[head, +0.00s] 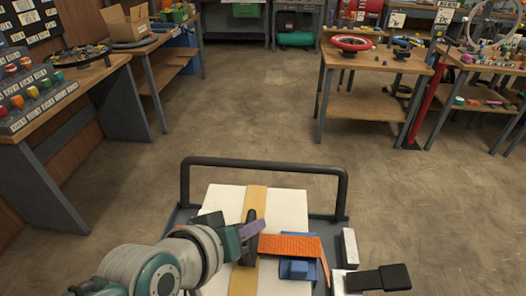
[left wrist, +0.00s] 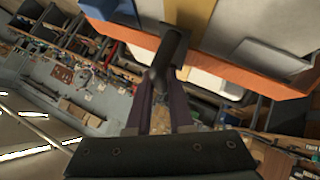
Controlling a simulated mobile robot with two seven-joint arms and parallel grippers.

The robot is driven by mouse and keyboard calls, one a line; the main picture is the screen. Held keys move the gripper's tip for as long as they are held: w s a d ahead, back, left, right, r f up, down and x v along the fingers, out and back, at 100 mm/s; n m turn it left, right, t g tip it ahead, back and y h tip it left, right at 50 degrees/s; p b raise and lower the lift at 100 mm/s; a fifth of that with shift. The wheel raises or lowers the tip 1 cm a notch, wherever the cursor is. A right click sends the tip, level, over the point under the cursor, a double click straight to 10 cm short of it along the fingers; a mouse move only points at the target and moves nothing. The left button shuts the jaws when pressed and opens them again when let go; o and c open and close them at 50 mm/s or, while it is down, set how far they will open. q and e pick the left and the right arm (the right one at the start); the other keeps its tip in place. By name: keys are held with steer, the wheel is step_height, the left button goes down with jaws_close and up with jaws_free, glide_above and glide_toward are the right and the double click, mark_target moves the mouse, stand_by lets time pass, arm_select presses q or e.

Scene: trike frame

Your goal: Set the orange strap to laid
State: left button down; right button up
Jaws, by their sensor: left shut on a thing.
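The orange strap (head: 290,246) runs across the white box (head: 225,205) on the carrier in the head view. It passes over a blue block (head: 298,269) and bends down at the right. A black grip (head: 251,217) is at the strap's left end. My left gripper (head: 248,230) is at that end, its jaws shut on the grip. In the left wrist view the two fingers (left wrist: 163,100) close around the black grip (left wrist: 171,50), with an orange band (left wrist: 225,72) behind it. My right gripper does not clearly show.
A black rail (head: 265,163) rises behind the white box. A white block (head: 349,246) and a black part (head: 380,279) are at the right. A workbench (head: 70,98) stands left, a wooden table (head: 380,65) back right. The floor (head: 240,110) between is clear.

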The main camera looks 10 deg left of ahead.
arm_select(q)
steer(key=c, duration=0.8)
jaws_free()
steer(key=shift+s+a+r+p, duration=0.15)
steer(key=shift+s+r+p, duration=0.15)
steer(key=shift+r+p, duration=0.1)
steer(key=p+v, duration=0.3)
steer(key=v, duration=0.6)
